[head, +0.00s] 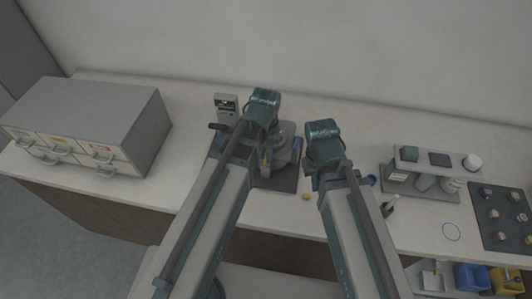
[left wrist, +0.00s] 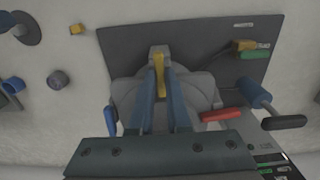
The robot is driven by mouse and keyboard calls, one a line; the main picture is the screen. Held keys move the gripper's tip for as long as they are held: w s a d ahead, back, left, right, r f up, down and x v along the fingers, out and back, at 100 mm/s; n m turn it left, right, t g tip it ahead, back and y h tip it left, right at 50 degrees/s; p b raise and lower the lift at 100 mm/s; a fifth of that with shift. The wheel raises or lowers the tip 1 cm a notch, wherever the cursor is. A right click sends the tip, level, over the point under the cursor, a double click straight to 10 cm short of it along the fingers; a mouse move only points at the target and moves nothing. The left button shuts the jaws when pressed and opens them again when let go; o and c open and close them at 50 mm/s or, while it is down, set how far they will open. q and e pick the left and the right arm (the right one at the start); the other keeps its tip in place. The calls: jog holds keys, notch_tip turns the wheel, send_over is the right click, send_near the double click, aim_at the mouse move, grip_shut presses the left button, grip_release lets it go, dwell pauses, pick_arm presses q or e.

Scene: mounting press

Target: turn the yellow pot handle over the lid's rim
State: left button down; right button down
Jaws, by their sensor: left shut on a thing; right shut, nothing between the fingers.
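The mounting press (head: 284,157) stands on a dark base plate (head: 285,184) in the middle of the bench, partly hidden behind my left arm. In the left wrist view the grey pot lid (left wrist: 200,92) lies below my fingers. The yellow pot handle (left wrist: 158,62) stands up between the two blue fingers of my left gripper (left wrist: 160,85), which is shut on it. In the head view my left gripper (head: 265,160) is over the press, mostly covered by its wrist. My right gripper (head: 310,172) is shut and empty, just right of the press.
A red handle (left wrist: 221,114) and a blue lever with a black knob (left wrist: 284,122) stick out beside the lid. A control box (head: 226,103) stands behind left. A drawer cabinet (head: 136,122) is at left, a grey rack (head: 430,187) at right. A small yellow piece (head: 306,197) lies in front.

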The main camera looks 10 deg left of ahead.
aim_at(266, 157)
dwell(0.4)
pick_arm(q)
jog(key=c, duration=0.9)
grip_release()
notch_tip(266, 157, up, 14)
jog(key=p, duration=1.3)
jog(key=shift+f+p, duration=0.1)
jog(key=shift+p, duration=0.3)
jog(key=shift+f, duration=0.15)
jog(key=s+d+f+m+b, duration=0.1)
jog(key=s+f+b, duration=0.1)
jog(key=f+b, duration=0.2)
jog(key=s+d+f+m+b, duration=0.1)
jog(key=s+d+f+b, duration=0.1)
jog(key=s+f+b, duration=0.1)
jog(key=s+d+f+m+y+b, duration=0.1)
jog(key=s+f+b, duration=0.2)
jog(key=f+b, duration=0.2)
jog(key=shift+s+d+m, duration=0.15)
jog(key=shift+d+m, duration=0.15)
jog(key=shift+m, duration=0.1)
